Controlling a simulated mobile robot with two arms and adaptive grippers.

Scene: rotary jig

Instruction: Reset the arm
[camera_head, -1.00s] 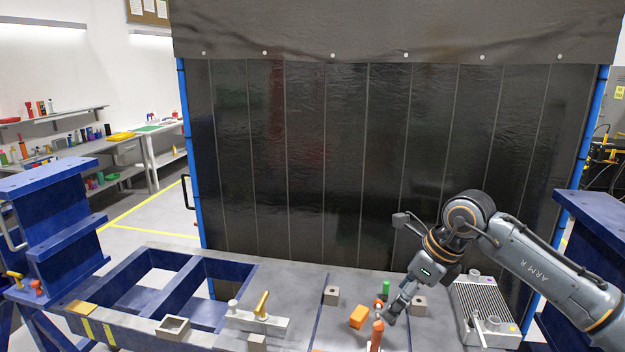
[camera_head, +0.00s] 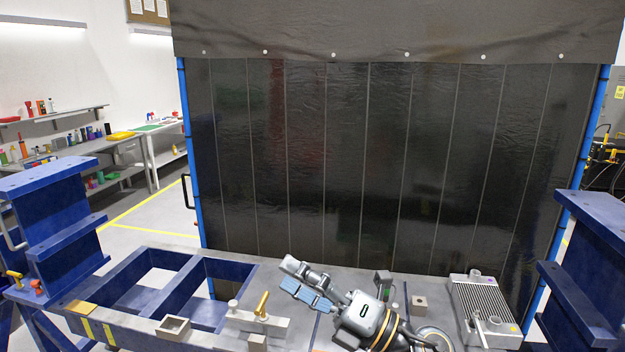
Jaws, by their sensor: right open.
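My right gripper (camera_head: 289,274) is open, with no object visible between its fingers. It hangs over the middle of the grey table, pointing up and left in the picture. My right arm is folded low at the bottom edge. The gripper and wrist cover the part of the table where the orange block and the red-orange pieces stood. My left gripper is not in view.
A finned metal part (camera_head: 484,306) lies on the table at right, near a small grey block (camera_head: 419,303). A yellow-handled clamp (camera_head: 262,305) stands left of my gripper. Blue frames (camera_head: 60,215) flank the table; a dark curtain (camera_head: 380,160) closes the back.

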